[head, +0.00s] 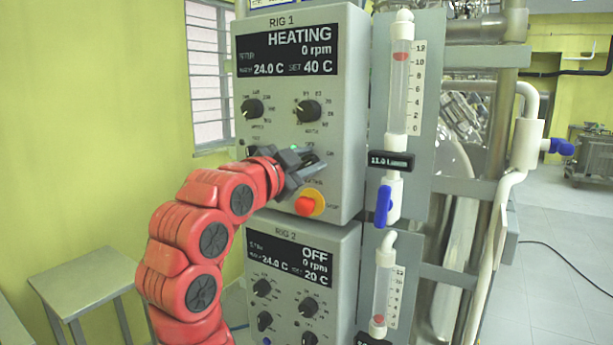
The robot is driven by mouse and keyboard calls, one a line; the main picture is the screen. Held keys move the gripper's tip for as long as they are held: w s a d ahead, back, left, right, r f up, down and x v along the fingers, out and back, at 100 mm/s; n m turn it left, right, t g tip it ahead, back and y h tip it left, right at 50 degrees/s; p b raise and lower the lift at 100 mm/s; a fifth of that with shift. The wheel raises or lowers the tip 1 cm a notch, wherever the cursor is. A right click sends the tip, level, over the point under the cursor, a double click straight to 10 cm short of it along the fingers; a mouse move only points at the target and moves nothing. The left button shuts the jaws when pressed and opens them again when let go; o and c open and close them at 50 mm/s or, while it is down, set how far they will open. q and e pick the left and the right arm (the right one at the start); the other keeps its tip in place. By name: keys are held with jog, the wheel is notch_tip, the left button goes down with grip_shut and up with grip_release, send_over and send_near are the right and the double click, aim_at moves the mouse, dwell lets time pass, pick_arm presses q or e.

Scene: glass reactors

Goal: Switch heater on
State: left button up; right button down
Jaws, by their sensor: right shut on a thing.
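The RIG 1 control box (350,100) stands upright in the head view. Its display (288,50) reads HEATING, 0 rpm, 24.0 C and SET 40 C. My right gripper (308,163) is at the lower part of this panel, above the red stop button (305,206). It is shut on a control that its fingers hide, seemingly the heater switch. A small green light shows beside the fingers. Two black knobs, the left one (252,109) and the right one (308,111), sit higher on the panel, clear of the gripper. My left gripper is not in view.
The RIG 2 box (340,262) sits directly below, its display (290,256) reading OFF. A flow meter (400,90) with a blue valve handle (384,205) stands close on the right. A grey stool (85,280) is at the lower left.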

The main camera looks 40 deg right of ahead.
jog(key=m, duration=0.1)
jog(key=f+m+b, duration=0.1)
jog(key=m, duration=0.1)
jog(key=shift+a+f, duration=0.1)
dwell(0.4)
jog(key=c, duration=0.8)
grip_release()
jog(key=shift+w, duration=0.1)
jog(key=shift+d+r, duration=0.2)
jog(key=shift+a, duration=0.15)
jog(key=shift+m, duration=0.3)
jog(key=v, duration=1.7)
jog(key=shift+b, duration=0.4)
